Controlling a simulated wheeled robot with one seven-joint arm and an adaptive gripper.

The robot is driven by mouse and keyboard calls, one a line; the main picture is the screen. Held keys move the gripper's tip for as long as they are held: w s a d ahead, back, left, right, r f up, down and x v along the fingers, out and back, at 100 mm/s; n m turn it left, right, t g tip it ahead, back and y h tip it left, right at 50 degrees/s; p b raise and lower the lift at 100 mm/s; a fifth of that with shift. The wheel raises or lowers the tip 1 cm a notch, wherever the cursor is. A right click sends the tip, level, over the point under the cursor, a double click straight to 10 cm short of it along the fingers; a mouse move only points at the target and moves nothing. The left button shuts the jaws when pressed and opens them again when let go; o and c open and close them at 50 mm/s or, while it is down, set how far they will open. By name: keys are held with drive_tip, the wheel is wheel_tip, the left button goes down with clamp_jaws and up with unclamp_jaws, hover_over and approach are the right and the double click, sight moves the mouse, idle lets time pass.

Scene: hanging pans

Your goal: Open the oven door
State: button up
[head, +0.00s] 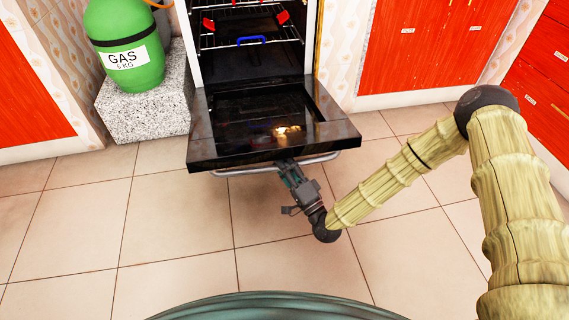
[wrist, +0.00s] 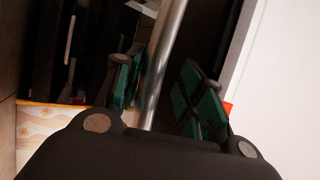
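The oven door (head: 320,128) is swung down and lies about level in front of the oven, with its dark glass facing up. Its metal handle (head: 240,172) runs along the door's front edge. My gripper (head: 288,168) reaches the handle from below and in front, right of the door's middle. In the wrist view, the handle bar (wrist: 165,60) passes between the green finger pads of my gripper (wrist: 165,78). The bar lies close to the left pad, with a gap to the right pad, so the fingers look open. Contact with the left pad cannot be told.
The oven cavity (head: 245,65) is exposed, with wire racks holding red items and a blue item. A green gas bottle (head: 125,50) stands on a stone block (head: 150,108) at left. Red cabinets (head: 420,45) stand at right. The tiled floor (head: 180,230) in front is clear.

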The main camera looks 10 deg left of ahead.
drive_tip(key=shift+d, duration=0.2)
drive_tip(key=shift+s+d+f, duration=0.2)
drive_tip(key=shift+s+d, duration=0.05)
drive_tip(key=shift+d, duration=0.05)
drive_tip(key=v, duration=1.1)
